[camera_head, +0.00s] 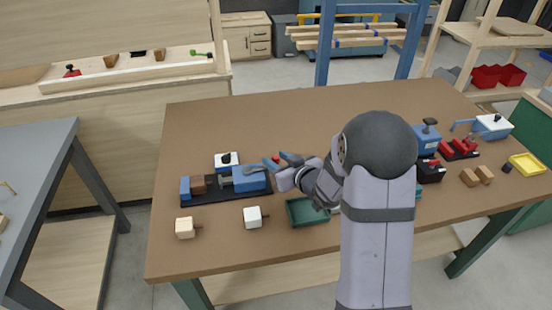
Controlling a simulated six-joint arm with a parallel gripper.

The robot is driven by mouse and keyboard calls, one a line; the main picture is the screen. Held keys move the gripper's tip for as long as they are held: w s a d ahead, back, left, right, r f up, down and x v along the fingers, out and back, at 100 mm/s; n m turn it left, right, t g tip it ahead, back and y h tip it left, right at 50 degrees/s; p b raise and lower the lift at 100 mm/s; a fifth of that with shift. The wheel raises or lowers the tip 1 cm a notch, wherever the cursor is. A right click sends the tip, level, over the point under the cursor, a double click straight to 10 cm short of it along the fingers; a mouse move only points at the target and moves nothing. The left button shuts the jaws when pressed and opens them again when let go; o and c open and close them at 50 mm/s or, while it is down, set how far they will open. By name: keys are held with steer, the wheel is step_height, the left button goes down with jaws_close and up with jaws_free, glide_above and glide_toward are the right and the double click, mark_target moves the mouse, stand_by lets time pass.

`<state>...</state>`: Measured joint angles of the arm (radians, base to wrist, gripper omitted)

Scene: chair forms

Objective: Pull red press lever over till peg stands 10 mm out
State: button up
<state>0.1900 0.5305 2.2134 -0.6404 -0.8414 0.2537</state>
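A press with a blue body (250,180) stands on a black base (225,197) at the left of the table. A blue end block (185,187) and a brown block (199,184) sit at its left end. A small red piece, seemingly the end of the red press lever (276,159), shows at the fingers of my gripper (278,163). My gripper is at the press's right end, fingers pointing left; whether they grip the lever is too small to tell. The rest of the lever is hidden. I cannot make out the peg at the press.
Two pale blocks with short pegs (184,228) (252,217) stand in front of the press. A green tray (307,212) lies right of them. A white box (227,162) stands behind the press. Blue machines (427,137), brown blocks (477,176) and a yellow tray (527,165) are right. The table's back middle is clear.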

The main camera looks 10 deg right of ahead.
steer(key=shift+w+a+f, duration=0.15)
steer(key=shift+w, duration=0.15)
jaws_close()
